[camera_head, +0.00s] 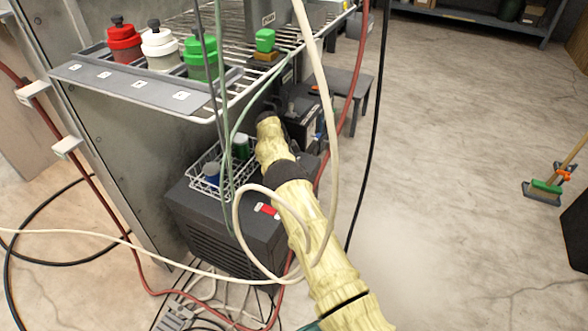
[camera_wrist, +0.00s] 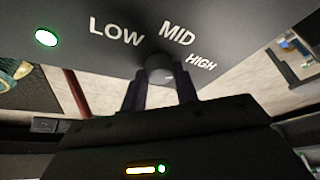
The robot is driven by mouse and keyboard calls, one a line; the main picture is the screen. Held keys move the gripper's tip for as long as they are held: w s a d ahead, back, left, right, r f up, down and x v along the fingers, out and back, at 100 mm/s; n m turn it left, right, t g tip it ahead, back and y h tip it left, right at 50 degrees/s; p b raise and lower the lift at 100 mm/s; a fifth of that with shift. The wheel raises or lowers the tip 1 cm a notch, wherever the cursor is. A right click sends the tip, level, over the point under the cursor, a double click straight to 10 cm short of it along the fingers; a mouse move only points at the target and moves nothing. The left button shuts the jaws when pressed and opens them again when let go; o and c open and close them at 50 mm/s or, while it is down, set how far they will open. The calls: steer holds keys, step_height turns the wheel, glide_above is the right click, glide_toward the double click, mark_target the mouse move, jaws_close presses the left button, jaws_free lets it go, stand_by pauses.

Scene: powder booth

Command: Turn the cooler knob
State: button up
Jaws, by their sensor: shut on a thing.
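The cooler knob (camera_wrist: 160,68) is a small round dark knob on a dark panel (camera_wrist: 100,55) in the wrist view. The words LOW, MID and HIGH arc around it, and a green light (camera_wrist: 46,38) glows to the left. My gripper (camera_wrist: 160,92) is shut on the knob, with one dark finger on each side. A pale glint shows on the knob, but I cannot tell which word it points to. In the head view my yellow-sleeved arm reaches in beneath the wire shelf; the knob is hidden there and the fingertips cannot be made out.
A wire shelf (camera_head: 232,103) carries red (camera_head: 123,43), white (camera_head: 160,50) and green (camera_head: 200,60) capped bottles. A wire basket (camera_head: 207,182) sits on a dark box (camera_head: 215,240) left of my arm. Hoses and cables hang around my arm. Open floor (camera_head: 450,170) lies right.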

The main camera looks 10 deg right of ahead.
steer(key=shift+m, duration=0.3)
stand_by(0.4)
steer(key=o, duration=1)
